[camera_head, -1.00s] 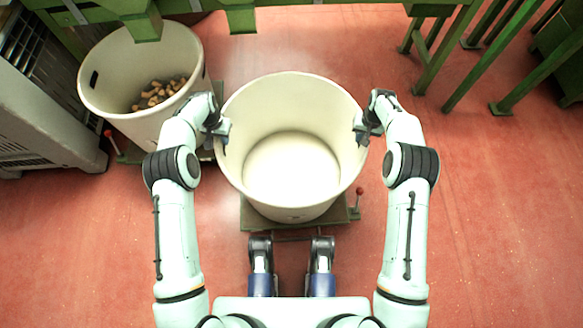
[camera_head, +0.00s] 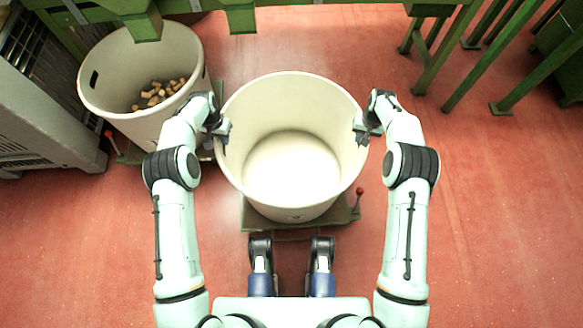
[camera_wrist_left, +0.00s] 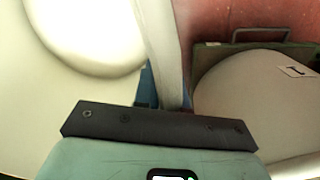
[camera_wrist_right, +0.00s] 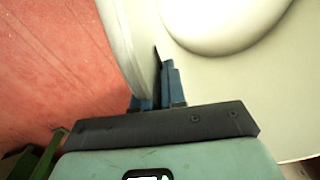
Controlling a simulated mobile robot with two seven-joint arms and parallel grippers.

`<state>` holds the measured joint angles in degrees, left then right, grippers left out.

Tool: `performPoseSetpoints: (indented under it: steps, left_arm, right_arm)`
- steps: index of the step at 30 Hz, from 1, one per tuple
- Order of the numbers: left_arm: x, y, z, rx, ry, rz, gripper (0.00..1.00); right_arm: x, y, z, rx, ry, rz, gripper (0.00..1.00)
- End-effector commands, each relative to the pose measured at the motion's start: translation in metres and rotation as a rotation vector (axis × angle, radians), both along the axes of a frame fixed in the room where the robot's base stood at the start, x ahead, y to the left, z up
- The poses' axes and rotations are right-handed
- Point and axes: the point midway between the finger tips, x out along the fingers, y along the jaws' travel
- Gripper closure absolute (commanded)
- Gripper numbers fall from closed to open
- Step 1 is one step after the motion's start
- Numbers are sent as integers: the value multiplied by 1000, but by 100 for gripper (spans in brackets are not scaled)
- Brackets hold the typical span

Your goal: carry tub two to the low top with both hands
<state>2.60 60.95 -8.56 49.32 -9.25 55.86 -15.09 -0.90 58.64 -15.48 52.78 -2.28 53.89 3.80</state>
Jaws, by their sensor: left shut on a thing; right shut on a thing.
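The large white tub (camera_head: 290,108) in the middle is empty and upright; no number on it shows. My left gripper (camera_head: 221,136) is shut on its left rim, and my right gripper (camera_head: 361,133) is shut on its right rim. The left wrist view shows the tub's wall (camera_wrist_left: 160,40) running between the blue fingers. The right wrist view shows its wall (camera_wrist_right: 122,40) at the fingers too. A green base (camera_head: 340,213) shows under the tub; I cannot tell whether they touch. I cannot tell which surface is the low top.
A second white tub (camera_head: 150,122) with cork stoppers (camera_head: 158,92) stands close at the left on its own base; its label (camera_wrist_left: 295,71) reads 1. A grey cabinet (camera_head: 40,130) stands beyond it. Green frames (camera_head: 470,45) line the back. The red floor at right is clear.

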Motion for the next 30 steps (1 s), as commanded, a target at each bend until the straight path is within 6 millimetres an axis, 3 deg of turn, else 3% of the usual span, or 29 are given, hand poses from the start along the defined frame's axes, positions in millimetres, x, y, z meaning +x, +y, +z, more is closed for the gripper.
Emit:
performPoseSetpoints:
  steps: [19, 30]
  left_arm:
    - [0, 0, 1, -1, 1, -1, 100]
    - [1, 0, 17, -1, -8, -1, 100]
  right_arm:
    - [0, 0, 1, 0, 1, 0, 100]
    - [1, 0, 17, 0, -8, 1, 100]
